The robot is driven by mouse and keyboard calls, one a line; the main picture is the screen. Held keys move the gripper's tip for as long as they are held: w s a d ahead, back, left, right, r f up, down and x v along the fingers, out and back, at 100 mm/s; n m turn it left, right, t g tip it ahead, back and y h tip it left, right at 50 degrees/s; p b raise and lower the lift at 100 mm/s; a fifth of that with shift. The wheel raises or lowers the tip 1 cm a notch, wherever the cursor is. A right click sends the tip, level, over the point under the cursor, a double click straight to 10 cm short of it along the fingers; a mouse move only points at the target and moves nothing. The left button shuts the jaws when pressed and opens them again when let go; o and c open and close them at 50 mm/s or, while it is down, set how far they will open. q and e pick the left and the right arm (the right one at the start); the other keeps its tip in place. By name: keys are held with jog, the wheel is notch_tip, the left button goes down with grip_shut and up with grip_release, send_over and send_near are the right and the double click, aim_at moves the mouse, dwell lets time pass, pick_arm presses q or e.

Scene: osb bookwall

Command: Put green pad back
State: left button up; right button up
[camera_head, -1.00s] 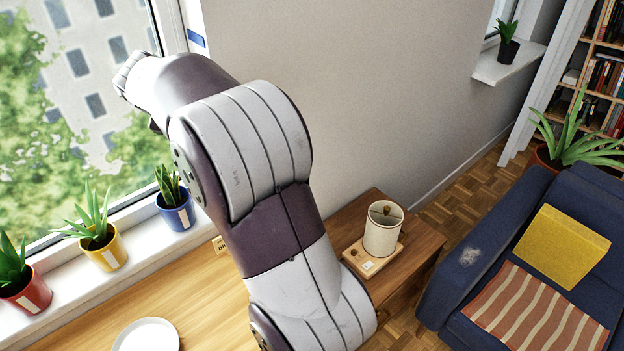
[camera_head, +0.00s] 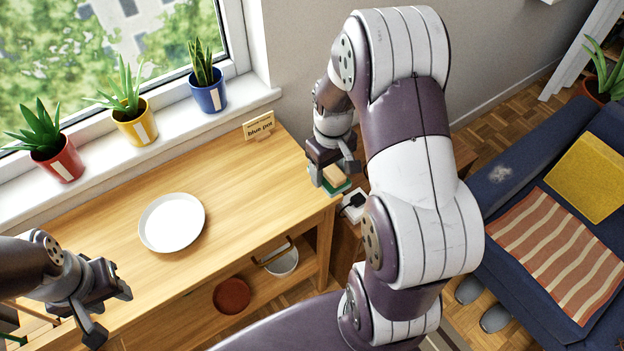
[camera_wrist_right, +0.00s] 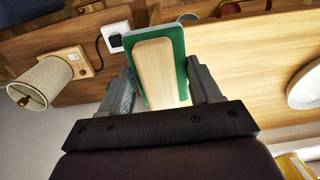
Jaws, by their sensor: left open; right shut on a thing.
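The green pad (camera_head: 338,188) has a tan wooden grip block on a green base. My right gripper (camera_head: 334,172) is shut on it and holds it near the right end of the wooden sideboard. In the right wrist view the green pad (camera_wrist_right: 178,42) sits between the two fingers, its wooden block facing the camera. Whether the pad touches the sideboard top is hard to tell. My left gripper (camera_head: 108,312) is open and empty over the front left of the sideboard.
A white plate (camera_head: 172,222) lies on the sideboard (camera_head: 235,180). Red (camera_head: 58,158), yellow (camera_head: 135,124) and blue (camera_head: 208,93) potted plants line the sill. A lamp (camera_wrist_right: 42,82) and plugged socket (camera_wrist_right: 115,38) are near the pad.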

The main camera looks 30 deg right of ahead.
send_over(306, 185)
notch_tip(306, 185, down, 4)
jog(key=shift+f, duration=2)
jog(key=o, duration=0.9)
notch_tip(306, 185, up, 12)
jog(key=shift+m+t, duration=0.3)
jog(key=shift+t, duration=0.4)
jog(key=s+a, duration=0.2)
jog(key=s, duration=0.2)
jog(key=s+a+r, duration=0.1)
jog(key=s+a, duration=0.2)
jog(key=s, duration=0.2)
jog(key=s+a, duration=0.3)
jog(key=s, duration=0.1)
jog(key=shift+s+a+r, duration=0.1)
jog(key=shift+s+r, duration=0.15)
jog(key=shift+r, duration=0.15)
